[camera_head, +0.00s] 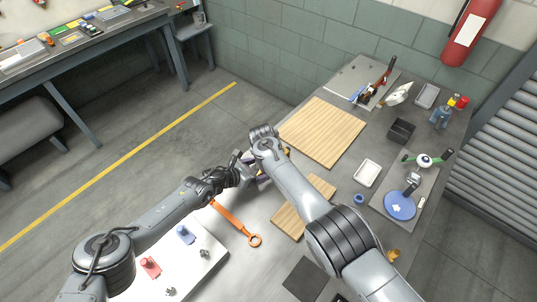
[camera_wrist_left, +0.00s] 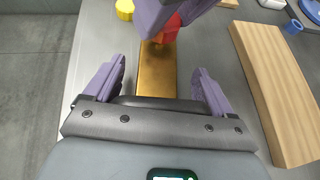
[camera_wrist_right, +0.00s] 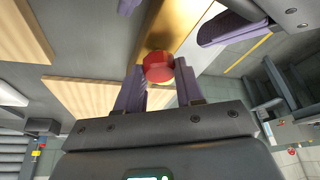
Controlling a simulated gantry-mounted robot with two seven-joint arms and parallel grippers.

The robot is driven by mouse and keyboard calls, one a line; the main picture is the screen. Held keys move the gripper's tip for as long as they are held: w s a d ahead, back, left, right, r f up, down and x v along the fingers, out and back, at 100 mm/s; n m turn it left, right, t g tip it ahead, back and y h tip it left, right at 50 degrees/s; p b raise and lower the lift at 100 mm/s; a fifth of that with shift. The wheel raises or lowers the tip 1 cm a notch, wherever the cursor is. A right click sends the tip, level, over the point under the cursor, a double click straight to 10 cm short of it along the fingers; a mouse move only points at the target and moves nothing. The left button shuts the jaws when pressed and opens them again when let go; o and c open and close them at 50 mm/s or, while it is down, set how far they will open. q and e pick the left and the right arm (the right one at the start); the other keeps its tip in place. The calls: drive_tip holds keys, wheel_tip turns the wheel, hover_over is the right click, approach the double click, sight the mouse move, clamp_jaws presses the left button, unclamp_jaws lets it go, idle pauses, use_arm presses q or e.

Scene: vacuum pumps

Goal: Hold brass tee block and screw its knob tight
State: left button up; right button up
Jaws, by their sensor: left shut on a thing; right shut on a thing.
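The brass tee block (camera_wrist_left: 154,72) sits between the fingers of my left gripper (camera_wrist_left: 156,82) in the left wrist view. It also shows in the right wrist view (camera_wrist_right: 178,28). Its red knob (camera_wrist_right: 158,67) lies between the fingertips of my right gripper (camera_wrist_right: 158,78), which is shut on it. The knob also shows in the left wrist view (camera_wrist_left: 168,32), partly covered by the right gripper's purple fingers. In the head view the two grippers meet near the table's left edge, and the arms hide most of the block.
Wooden boards (camera_head: 323,131) lie beside the grippers. An orange wrench (camera_head: 235,222) lies nearby. A white tray (camera_head: 367,173), a dark box (camera_head: 401,131) and a blue disc (camera_head: 399,205) stand to the right. A white board (camera_head: 200,265) with red and blue parts is at the front.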

drive_tip(key=shift+d, duration=0.1)
idle(0.3)
drive_tip(key=o, duration=1.1)
drive_tip(key=shift+c, duration=0.2)
drive_tip(key=shift+r, duration=0.15)
drive_tip(key=shift+w+r, duration=0.1)
drive_tip(key=shift+r, duration=0.6)
wheel_tip(320, 180, up, 8)
drive_tip(key=shift+r, duration=0.2)
